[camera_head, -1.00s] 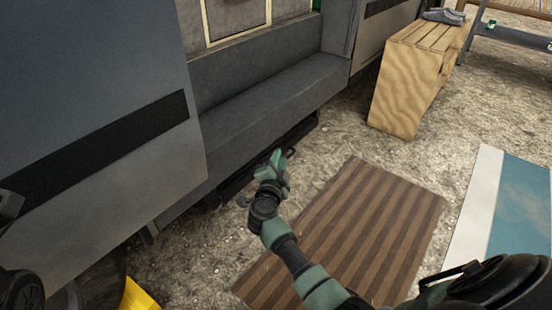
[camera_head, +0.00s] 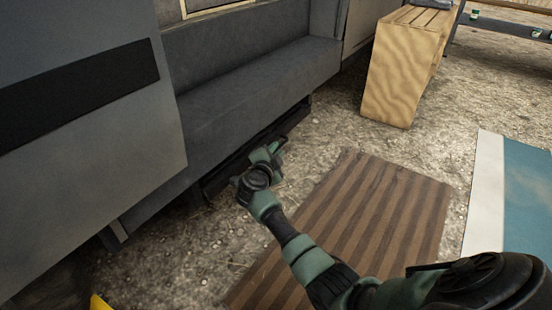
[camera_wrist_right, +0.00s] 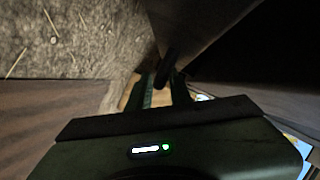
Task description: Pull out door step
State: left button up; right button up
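The door step (camera_head: 222,177) is a dark, low strip under the grey sill of the van's doorway in the head view. It runs from lower left to upper right, close above the gravel. My right gripper (camera_head: 274,150) is at the outer edge of the step, near its middle. In the right wrist view the two fingers (camera_wrist_right: 160,90) stand apart, with a dark rod-like piece just beyond them. The picture is dark there, and I cannot tell whether the fingers touch the step. My left gripper is out of view.
A brown striped mat (camera_head: 345,230) lies on the gravel in front of the step. A wooden crate-like box (camera_head: 395,80) stands at the upper right by the van. A blue and white mat (camera_head: 515,200) lies at the right. A grey van panel (camera_head: 80,130) fills the left.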

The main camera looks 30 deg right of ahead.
jog(key=shift+w+d, duration=0.3)
jog(key=shift+w, duration=0.05)
grip_shut()
jog(key=shift+f, duration=0.15)
dwell(1.2)
